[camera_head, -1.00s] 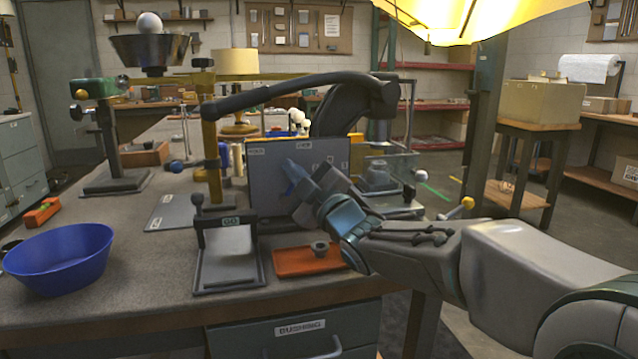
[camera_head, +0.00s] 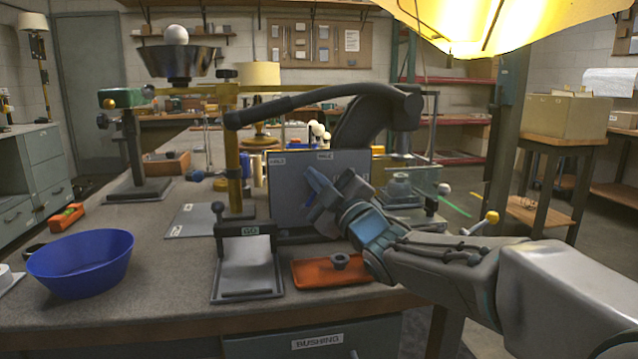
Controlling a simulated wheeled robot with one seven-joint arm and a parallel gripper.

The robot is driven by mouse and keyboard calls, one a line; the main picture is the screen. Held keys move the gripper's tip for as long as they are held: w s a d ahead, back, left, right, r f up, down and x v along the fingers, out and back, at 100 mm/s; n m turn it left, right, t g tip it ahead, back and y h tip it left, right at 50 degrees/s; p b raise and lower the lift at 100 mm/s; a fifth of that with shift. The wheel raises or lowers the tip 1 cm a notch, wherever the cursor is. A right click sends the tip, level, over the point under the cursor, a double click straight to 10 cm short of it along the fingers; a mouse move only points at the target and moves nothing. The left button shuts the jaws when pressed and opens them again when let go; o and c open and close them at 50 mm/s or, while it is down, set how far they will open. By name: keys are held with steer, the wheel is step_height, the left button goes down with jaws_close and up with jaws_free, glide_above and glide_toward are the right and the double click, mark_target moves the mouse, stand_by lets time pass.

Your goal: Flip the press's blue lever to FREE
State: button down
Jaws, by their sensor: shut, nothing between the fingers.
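The press's grey upright panel (camera_head: 288,190) stands at the middle of the bench, with small white labels along its top edge, too small to read surely. A small piece of blue (camera_head: 311,198), which looks like the lever, shows against the panel just below my fingers. Most of it is hidden, so I cannot tell which label it points to. My gripper (camera_head: 318,184) is shut and empty in front of the panel, pointing up and left. I cannot tell whether it touches the lever.
A black arm (camera_head: 310,98) arches above the panel. A small stand marked GO (camera_head: 248,268) and an orange tray (camera_head: 312,273) with a grey part (camera_head: 341,261) lie in front. A blue bowl (camera_head: 80,265) is at left. Bare bench lies between bowl and stand.

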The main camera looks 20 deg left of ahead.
steer(key=shift+s+a+r, duration=0.4)
steer(key=shift+s+r, duration=0.15)
steer(key=shift+r, duration=0.1)
steer(key=shift+s+a+r, duration=0.35)
steer(key=shift+s+r, duration=0.15)
steer(key=shift+r, duration=0.1)
steer(key=v, duration=0.6)
steer(key=p+v, duration=0.1)
steer(key=v, duration=0.3)
steer(key=shift+f, duration=0.35)
